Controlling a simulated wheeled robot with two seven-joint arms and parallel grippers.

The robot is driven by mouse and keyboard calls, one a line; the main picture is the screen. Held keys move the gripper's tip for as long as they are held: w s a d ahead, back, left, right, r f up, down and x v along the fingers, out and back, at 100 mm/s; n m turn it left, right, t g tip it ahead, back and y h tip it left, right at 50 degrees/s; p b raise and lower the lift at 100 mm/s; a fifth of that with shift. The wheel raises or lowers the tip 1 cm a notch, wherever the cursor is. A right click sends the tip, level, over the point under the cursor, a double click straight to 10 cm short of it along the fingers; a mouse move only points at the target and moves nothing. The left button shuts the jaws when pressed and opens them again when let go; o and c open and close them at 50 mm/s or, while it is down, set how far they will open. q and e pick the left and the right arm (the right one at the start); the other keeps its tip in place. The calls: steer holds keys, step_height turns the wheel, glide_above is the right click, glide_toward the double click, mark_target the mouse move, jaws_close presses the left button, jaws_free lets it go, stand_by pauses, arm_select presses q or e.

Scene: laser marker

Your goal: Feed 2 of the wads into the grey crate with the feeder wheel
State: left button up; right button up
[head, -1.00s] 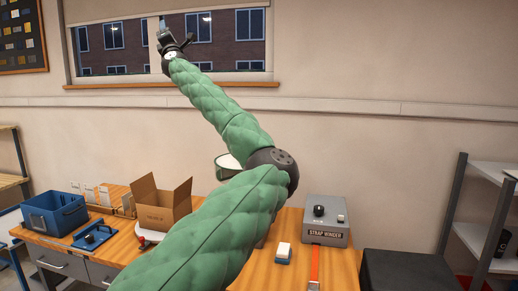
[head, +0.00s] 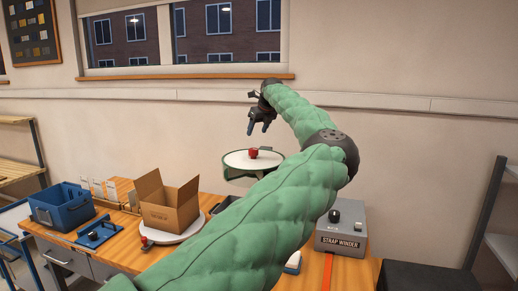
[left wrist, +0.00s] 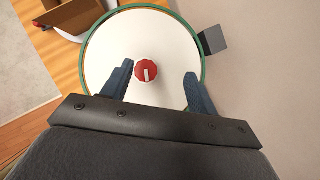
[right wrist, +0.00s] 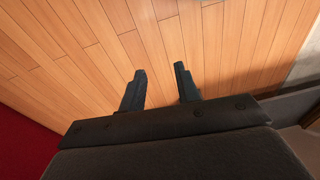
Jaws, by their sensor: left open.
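The feeder wheel (head: 238,162) shows in the head view as a round white disc with a green rim and a red knob (head: 253,153) on top. The left wrist view shows the white disc (left wrist: 110,40) from above, with the red knob (left wrist: 146,72) and its pale mark between my fingers. My left gripper (head: 259,128) is open, pointing down above the wheel, apart from the knob in the head view. My right gripper (right wrist: 159,75) is open and empty over a wood-plank floor. I make out no wads and no grey crate. My left arm hides part of the bench.
On the bench stand a blue bin (head: 62,207), an open cardboard box (head: 168,205), a round white plate (head: 185,234) and a blue device (head: 97,232). A grey strap winder box (head: 341,232) with a black knob stands at the right. A wall is behind.

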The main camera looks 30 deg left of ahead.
mark_target(254, 149)
arm_select(q)
steer(key=shift+n+g+h, duration=0.5)
steer(key=shift+g+h, duration=0.1)
steer(key=shift+s+a+f+p, duration=0.2)
steer(key=shift+f+p, duration=0.35)
steer(key=shift+f, duration=0.8)
steer(key=shift+s+a+f+p, duration=0.2)
steer(key=shift+f+p, duration=0.35)
steer(key=shift+f, duration=0.8)
steer(key=shift+s+a+f+p, duration=0.2)
steer(key=shift+f+p, duration=0.35)
steer(key=shift+f, duration=0.8)
arm_select(e)
step_height(254, 149, down, 8)
steer(key=s+d, duration=0.1)
steer(key=d, duration=0.1)
steer(key=shift+s+f+t, duration=0.25)
steer(key=shift+s+t, duration=0.05)
steer(key=shift+s, duration=0.05)
arm_select(q)
steer(key=shift+c, duration=0.5)
jaws_close()
arm_select(e)
steer(key=shift+s, duration=0.1)
